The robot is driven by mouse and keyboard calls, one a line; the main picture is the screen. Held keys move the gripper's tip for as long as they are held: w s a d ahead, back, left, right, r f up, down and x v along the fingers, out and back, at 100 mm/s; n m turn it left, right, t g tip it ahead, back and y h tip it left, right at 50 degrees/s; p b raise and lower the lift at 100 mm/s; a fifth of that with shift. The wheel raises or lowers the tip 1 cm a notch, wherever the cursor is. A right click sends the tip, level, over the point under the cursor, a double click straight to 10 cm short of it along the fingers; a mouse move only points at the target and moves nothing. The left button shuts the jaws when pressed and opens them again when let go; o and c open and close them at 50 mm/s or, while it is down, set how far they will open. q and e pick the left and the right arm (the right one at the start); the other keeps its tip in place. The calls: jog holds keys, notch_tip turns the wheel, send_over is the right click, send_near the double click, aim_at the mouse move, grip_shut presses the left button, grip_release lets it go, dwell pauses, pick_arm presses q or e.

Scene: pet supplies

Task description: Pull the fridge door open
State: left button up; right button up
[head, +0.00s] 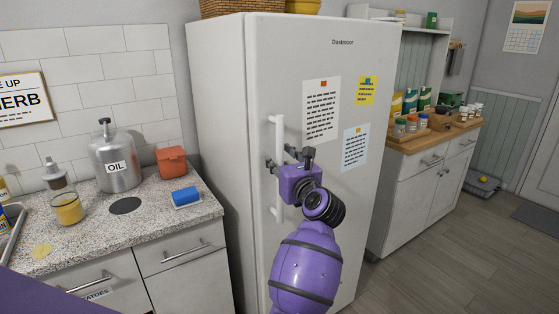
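The tall white fridge (225,120) stands in the middle of the head view, its door (350,60) shut. A vertical white bar handle (279,130) is on the left side of the door. Whether a finger touches the bar cannot be told. The gripper body hides part of the lower handle. My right gripper is not in view.
A white cabinet (410,205) with jars on top stands to the right. Grey floor (440,270) is clear at the lower right.

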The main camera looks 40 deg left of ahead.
pick_arm(q)
grip_shut()
dwell(0.3)
jog(key=shift+f, duration=0.1)
